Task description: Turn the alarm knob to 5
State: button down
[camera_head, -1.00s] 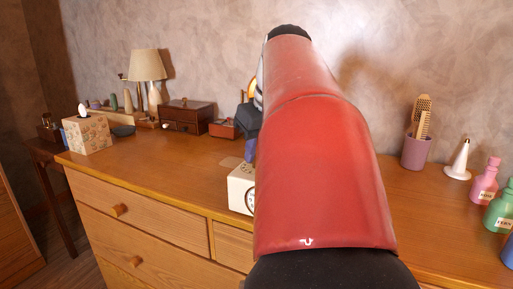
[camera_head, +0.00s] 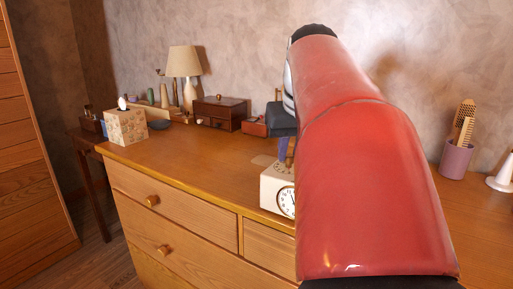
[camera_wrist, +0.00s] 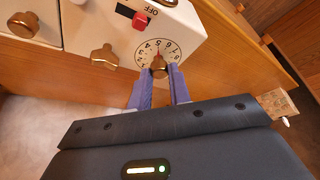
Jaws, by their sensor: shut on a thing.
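The cream alarm clock (camera_head: 275,186) stands on the dresser top near its front edge, partly hidden by my arm in the head view. In the wrist view its pale casing (camera_wrist: 88,22) carries a numbered dial (camera_wrist: 140,58) with the brass alarm knob (camera_wrist: 158,66) at its centre. A small red mark shows just above the knob; I cannot tell exactly which number it meets. My gripper (camera_wrist: 160,72) is shut on the knob, one blue finger on each side. In the head view the fingers (camera_head: 284,150) reach down to the clock's top.
A tissue box (camera_head: 125,127), lamp (camera_head: 185,62) and wooden box (camera_head: 220,112) stand at left and back. A brush cup (camera_head: 456,160) stands right.

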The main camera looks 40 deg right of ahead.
jog(key=c, duration=1.3)
grip_release()
jog(key=v, duration=0.7)
jog(key=shift+s+r+p, duration=0.15)
jog(key=shift+r+p, duration=0.2)
jog(key=shift+p, duration=0.05)
jog(key=shift+a, duration=0.1)
